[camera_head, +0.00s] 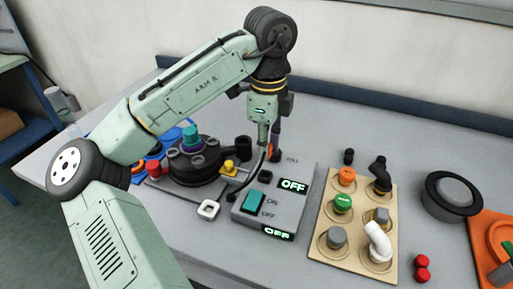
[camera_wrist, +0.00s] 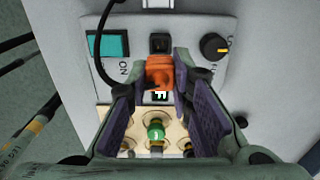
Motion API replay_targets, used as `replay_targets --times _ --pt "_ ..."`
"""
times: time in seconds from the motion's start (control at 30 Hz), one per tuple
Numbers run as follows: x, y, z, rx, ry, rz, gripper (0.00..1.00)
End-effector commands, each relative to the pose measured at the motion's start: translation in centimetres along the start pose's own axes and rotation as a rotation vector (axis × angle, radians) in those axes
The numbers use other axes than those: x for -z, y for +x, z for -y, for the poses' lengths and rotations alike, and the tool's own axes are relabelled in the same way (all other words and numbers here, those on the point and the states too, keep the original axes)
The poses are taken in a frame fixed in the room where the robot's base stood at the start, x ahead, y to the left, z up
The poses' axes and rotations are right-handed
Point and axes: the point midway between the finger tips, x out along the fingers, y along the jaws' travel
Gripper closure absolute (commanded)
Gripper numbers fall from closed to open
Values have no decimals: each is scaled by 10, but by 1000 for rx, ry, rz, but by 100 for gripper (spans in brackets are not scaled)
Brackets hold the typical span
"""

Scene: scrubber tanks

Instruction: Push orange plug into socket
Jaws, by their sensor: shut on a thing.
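My gripper (camera_head: 276,145) is above the back part of a grey control box (camera_head: 290,215). In the wrist view its purple-padded fingers are shut on the orange plug (camera_wrist: 159,72). Only a small orange part of the plug (camera_head: 275,153) shows in the head view. A square black socket (camera_wrist: 158,43) is on the box's top face, just beyond the plug in the wrist view; it also shows in the head view (camera_head: 265,176). The plug appears outside the socket; its height above the box is hard to tell.
The box carries a teal rocker switch (camera_head: 253,201), a dark knob (camera_wrist: 214,46) and lit OFF displays (camera_head: 293,186). A black cable (camera_wrist: 95,50) crosses near the switch. A beige board (camera_head: 326,258) with several fittings stands right; a black round device (camera_head: 190,168) stands left.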

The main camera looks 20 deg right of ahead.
Motion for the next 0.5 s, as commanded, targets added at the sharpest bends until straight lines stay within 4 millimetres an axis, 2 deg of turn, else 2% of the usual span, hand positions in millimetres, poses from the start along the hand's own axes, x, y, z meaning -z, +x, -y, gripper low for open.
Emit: replay_targets --times 0.5 --pt "0 4 1 -1 0 -1 100"
